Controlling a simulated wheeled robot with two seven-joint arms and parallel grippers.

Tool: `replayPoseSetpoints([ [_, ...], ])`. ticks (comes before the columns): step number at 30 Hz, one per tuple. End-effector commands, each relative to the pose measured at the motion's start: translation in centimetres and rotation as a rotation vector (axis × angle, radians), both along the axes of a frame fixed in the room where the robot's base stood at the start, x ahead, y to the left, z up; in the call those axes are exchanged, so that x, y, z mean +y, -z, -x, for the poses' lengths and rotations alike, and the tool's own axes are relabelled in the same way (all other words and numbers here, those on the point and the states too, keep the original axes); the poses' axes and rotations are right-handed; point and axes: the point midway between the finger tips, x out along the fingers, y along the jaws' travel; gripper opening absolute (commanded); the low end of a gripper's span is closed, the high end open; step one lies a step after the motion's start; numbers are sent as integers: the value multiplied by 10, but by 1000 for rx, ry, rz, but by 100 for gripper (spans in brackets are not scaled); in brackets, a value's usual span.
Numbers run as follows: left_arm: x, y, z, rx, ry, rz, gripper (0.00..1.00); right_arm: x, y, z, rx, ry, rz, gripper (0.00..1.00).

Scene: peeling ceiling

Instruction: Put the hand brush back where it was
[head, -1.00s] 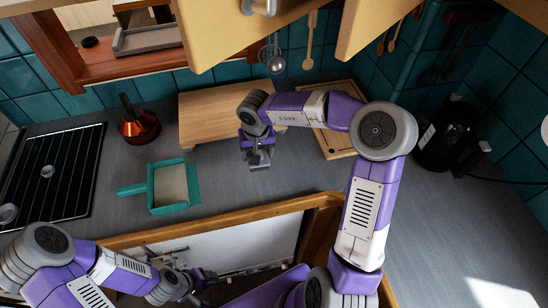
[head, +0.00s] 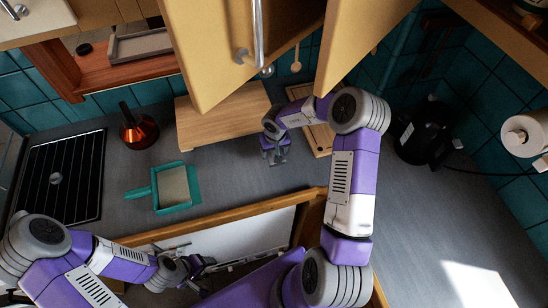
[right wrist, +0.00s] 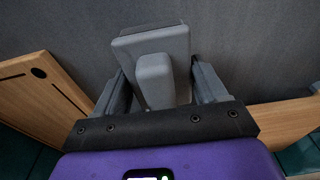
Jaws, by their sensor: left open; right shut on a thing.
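My right gripper (head: 275,155) is low over the grey counter, just in front of the gap between two wooden boards. In the right wrist view its fingers (right wrist: 165,85) are on either side of a grey, block-shaped thing with a rounded grip (right wrist: 153,80), and shut on it. This appears to be the hand brush, seen nearly end-on; bristles are not visible. Whether it touches the counter I cannot tell. My left gripper (head: 203,266) is open and empty over the open drawer.
A copper pot (head: 138,132), hob (head: 62,178) and black kettle (head: 425,135) are also there. Open cabinet doors (head: 235,45) hang above.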

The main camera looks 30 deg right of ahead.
Motion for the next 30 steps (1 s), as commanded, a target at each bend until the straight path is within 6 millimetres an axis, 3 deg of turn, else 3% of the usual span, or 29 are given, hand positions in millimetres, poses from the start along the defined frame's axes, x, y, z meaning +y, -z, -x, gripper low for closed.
replayPoseSetpoints([
  [9, 0, 7, 0, 0, 0, 0, 64, 1, 37, 0, 1, -2, 1, 5],
  [21, 0, 3, 0, 0, 0, 0, 64, 0, 41, 0, 0, 0, 0, 5],
  [22, 0, 4, 0, 0, 0, 0, 64, 0, 41, 0, -1, 0, 0, 76],
  [26, 0, 4, 0, -1, 0, 0, 64, 0, 41, 0, 0, 0, 0, 96],
  [30, 0, 4, 0, 0, 0, 0, 64, 0, 41, 0, 0, 0, 0, 97],
])
